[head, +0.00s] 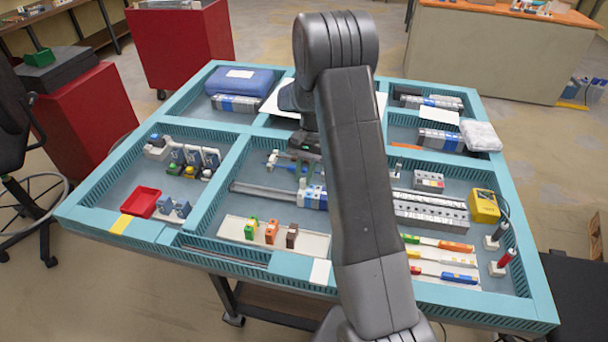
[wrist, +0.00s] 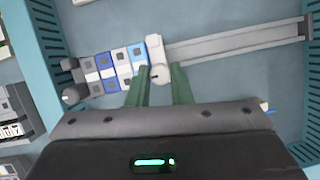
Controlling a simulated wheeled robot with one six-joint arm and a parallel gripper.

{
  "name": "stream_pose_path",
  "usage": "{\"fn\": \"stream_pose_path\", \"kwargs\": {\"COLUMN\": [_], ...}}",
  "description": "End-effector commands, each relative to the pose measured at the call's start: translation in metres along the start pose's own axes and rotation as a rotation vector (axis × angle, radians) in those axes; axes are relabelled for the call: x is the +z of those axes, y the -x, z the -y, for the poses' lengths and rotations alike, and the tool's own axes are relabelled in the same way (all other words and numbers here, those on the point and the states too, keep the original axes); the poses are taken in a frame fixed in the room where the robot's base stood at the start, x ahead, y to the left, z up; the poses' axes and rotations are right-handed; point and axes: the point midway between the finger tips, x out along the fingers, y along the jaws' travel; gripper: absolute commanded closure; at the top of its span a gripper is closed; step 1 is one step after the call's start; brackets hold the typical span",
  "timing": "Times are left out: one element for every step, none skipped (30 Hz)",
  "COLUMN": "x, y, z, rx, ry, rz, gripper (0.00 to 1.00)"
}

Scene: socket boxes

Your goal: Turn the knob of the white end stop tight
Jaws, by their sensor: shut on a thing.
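The white end stop (wrist: 154,48) sits on the metal rail (wrist: 235,42) at the right end of a row of blue, white and grey blocks (wrist: 112,70) in the wrist view. Its round knob (wrist: 157,74) faces the green fingers of my gripper (wrist: 161,76). The fingers stand on either side of the knob, shut on it. In the head view my gripper (head: 303,165) is above the rail at the left end of the blocks (head: 313,198).
A dark grey end piece (wrist: 70,93) closes the other end of the row. The rail is bare beyond the white end stop. A tray wall (wrist: 42,50) stands at the left. A white mat (head: 232,229) with coloured blocks lies in front, and a yellow device (head: 484,206) stands right.

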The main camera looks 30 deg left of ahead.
Motion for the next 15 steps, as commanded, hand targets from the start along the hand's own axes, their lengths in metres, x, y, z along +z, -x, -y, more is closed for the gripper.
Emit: {"fn": "stream_pose_path", "kwargs": {"x": [0.0001,0.0001,0.0001,0.0001,0.0001,0.0001,0.0001,0.0000,0.0001,0.0000,0.0000,0.0000,0.0000,0.0000,0.0000], "y": [0.0001,0.0001,0.0000,0.0000,0.0000,0.0000,0.0000,0.0000,-0.0001,-0.0001,-0.0001,-0.0001,-0.0001,-0.0001,-0.0001], "z": [-0.0004,-0.0005,-0.0006,-0.0006,-0.0006,-0.0006,-0.0006,-0.0006,-0.0005,-0.0005,-0.0005,-0.0005,-0.0005,-0.0005,-0.0005], "rx": [-0.007,-0.011,-0.016,-0.019,-0.022,-0.025,-0.028,-0.029,-0.031,-0.032,-0.033,-0.034,-0.034,-0.034,-0.035], "ry": [-0.018,-0.028,-0.039,-0.047,-0.053,-0.062,-0.067,-0.071,-0.075,-0.077,-0.079,-0.080,-0.081,-0.082,-0.082], "rz": [0.000,0.000,0.000,0.000,0.000,0.000,0.000,0.000,0.000,0.000,0.000,0.000,0.000,0.000,0.000], "gripper": [1.00,1.00,1.00,1.00,1.00,1.00,1.00,1.00,1.00,1.00,1.00,1.00,1.00,1.00,1.00]}}
